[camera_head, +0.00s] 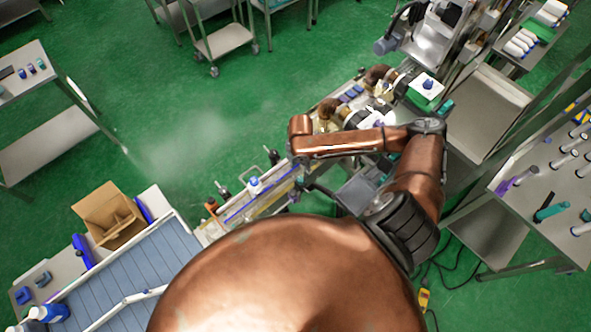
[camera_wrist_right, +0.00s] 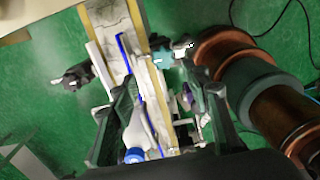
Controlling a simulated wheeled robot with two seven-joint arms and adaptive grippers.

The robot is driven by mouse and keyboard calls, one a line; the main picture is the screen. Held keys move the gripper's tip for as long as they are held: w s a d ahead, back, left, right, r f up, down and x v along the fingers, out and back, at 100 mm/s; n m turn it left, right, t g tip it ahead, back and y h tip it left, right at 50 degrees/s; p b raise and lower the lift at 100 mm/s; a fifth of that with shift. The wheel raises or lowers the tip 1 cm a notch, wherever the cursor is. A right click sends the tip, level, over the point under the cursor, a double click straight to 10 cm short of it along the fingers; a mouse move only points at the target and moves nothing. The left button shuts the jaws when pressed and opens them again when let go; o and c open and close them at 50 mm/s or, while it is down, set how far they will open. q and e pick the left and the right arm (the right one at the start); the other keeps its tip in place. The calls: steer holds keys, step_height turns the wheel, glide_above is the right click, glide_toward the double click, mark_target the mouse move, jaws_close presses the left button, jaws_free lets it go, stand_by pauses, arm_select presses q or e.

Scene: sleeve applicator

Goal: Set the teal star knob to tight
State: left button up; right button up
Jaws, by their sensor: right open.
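The teal star knob (camera_wrist_right: 162,60) shows in the right wrist view, beside the pale conveyor rail and just beyond the space between my fingers. Which setting it is at cannot be read. My right gripper (camera_wrist_right: 168,88) is open, with its dark fingers apart on either side of the rail and nothing visibly held between them. The knob appears apart from both fingers. In the head view my right arm covers this part of the machine, and I cannot make out the knob there. My left gripper is not in view.
A white bottle with a blue cap (camera_wrist_right: 135,154) stands on the conveyor, close to my left-hand finger in the wrist view. A black clamp handle (camera_wrist_right: 72,78) sticks out left of the rail. Open green floor (camera_head: 180,120) lies beyond the conveyor.

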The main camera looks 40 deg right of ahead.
mark_target(301, 179)
steer(key=shift+f, duration=0.5)
steer(key=f, duration=0.1)
steer(key=f+p, duration=0.1)
steer(key=f, duration=0.1)
steer(key=shift+s+d+f, duration=0.15)
steer(key=shift+s+f, duration=0.1)
steer(key=shift+s, duration=0.15)
step_height(301, 179, down, 2)
steer(key=shift+w+f, duration=0.1)
steer(key=shift+w, duration=0.05)
steer(key=shift+f, duration=0.35)
steer(key=c, duration=0.7)
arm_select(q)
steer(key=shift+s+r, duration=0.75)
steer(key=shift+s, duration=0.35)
arm_select(e)
steer(key=c, duration=0.5)
